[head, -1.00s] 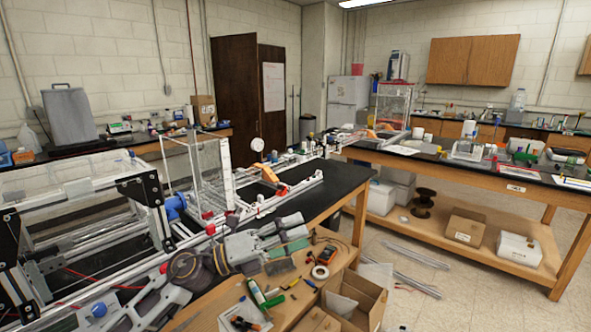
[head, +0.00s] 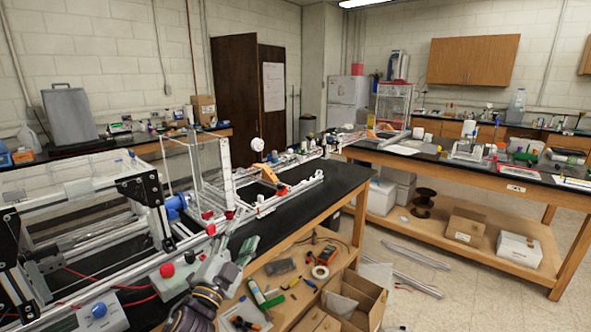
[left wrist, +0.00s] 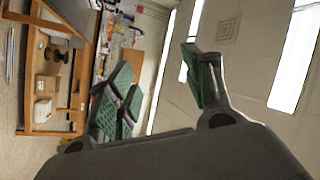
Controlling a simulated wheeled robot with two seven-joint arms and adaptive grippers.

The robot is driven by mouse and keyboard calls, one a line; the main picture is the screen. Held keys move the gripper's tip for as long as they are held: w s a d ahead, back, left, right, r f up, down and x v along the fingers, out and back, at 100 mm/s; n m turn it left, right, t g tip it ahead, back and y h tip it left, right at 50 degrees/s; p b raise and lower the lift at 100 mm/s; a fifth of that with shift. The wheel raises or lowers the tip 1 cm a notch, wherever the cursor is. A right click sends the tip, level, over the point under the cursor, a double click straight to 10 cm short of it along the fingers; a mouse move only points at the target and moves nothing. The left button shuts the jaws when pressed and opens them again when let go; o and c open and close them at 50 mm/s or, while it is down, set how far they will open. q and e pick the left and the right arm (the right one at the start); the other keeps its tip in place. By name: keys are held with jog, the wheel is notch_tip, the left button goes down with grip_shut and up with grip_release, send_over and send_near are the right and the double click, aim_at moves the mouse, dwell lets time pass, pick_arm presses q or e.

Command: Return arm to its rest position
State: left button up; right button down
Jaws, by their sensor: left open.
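My left gripper (head: 232,254) is at the bottom left-centre of the head view, over the near edge of the black bench with the extrusion frame (head: 75,262). It points up and away, and a green finger pad shows at its tip. In the left wrist view my left gripper (left wrist: 157,86) has its green-padded fingers spread apart with nothing between them. The wrist view is turned on its side and takes in ceiling lights and the far bench. My right gripper is not in view.
A lower wooden shelf beside the arm holds a tape roll (head: 320,272), a green-and-white bottle (head: 257,291) and small tools. An open cardboard box (head: 352,300) stands right of it. A control box with a red button (head: 166,270) sits close left of my gripper.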

pick_arm(q)
jog(key=s+a+f+n+g+y, duration=0.3)
jog(key=s+a+f+n+g, duration=0.1)
jog(key=f, duration=0.5)
jog(key=s+a+f+n+g+y, duration=0.3)
jog(key=a+f+n+g, duration=0.15)
jog(key=f, duration=0.55)
jog(key=s+f+n+g, duration=0.2)
jog(key=s+f+g, duration=0.3)
jog(key=s, duration=0.5)
jog(key=s+f+n+g, duration=0.1)
jog(key=s+f+g, duration=0.2)
jog(key=s+f, duration=0.55)
notch_tip(320, 180, down, 32)
jog(key=s+a+g, duration=0.1)
jog(key=s+a, duration=0.1)
jog(key=s, duration=0.1)
jog(key=s+a+f, duration=0.3)
jog(key=s+f, duration=0.6)
jog(key=s, duration=0.1)
jog(key=s+a+f+g, duration=0.1)
jog(key=s+a+f, duration=0.2)
jog(key=s+f, duration=0.7)
jog(key=shift+s+a+f, duration=0.3)
jog(key=shift+s+a, duration=0.05)
jog(key=shift+s, duration=0.15)
